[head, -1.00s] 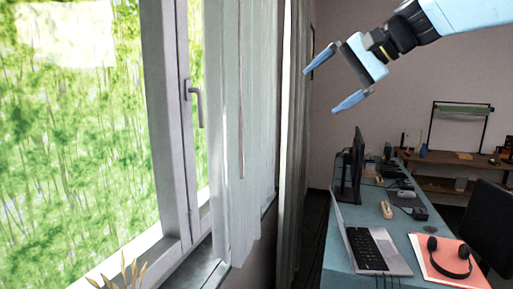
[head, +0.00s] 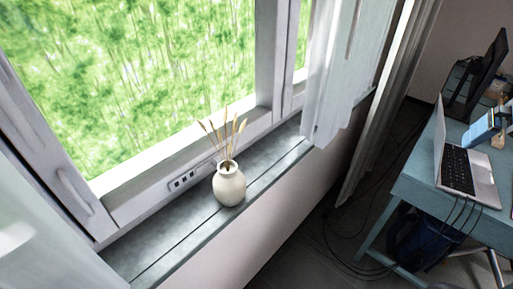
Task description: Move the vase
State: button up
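The vase (head: 229,187) is a small, round, cream-white vase with several dry tan stalks in its neck. It stands upright on the grey window sill (head: 165,238), near the middle of the head view, with nothing touching it but the sill.
A blue desk (head: 428,165) with an open laptop (head: 466,168) stands at right. Cables (head: 345,258) lie on the dark floor between.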

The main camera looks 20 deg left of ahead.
aim_at(229, 184)
jog(key=z, duration=1.5)
jog(key=i, duration=0.75)
jog(key=u, duration=2.75)
